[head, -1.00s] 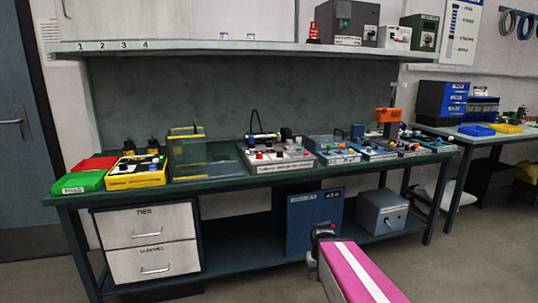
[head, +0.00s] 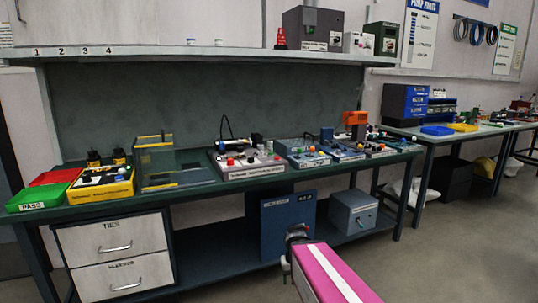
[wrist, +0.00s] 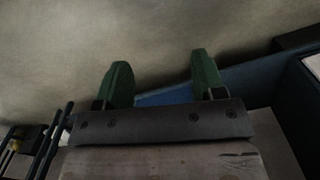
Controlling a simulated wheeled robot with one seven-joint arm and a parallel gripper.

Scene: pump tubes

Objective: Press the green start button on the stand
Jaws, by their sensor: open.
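Several panels with small coloured knobs stand on the green workbench (head: 190,200) in the head view. A grey stand (head: 250,172) near the middle carries red, white and blue knobs and a dark cylinder on top. A yellow stand (head: 103,190) with black parts is at the left. The green start button is too small to tell apart here. My gripper (wrist: 160,78) shows in the wrist view with its two green fingers wide apart and nothing between them.
A clear box with yellow edges (head: 157,184) stands between the yellow and grey stands. Green (head: 36,199) and red trays are at the bench's left end. A blue cabinet (head: 287,226) and a grey box (head: 352,211) sit on the lower shelf. Floor in front is open.

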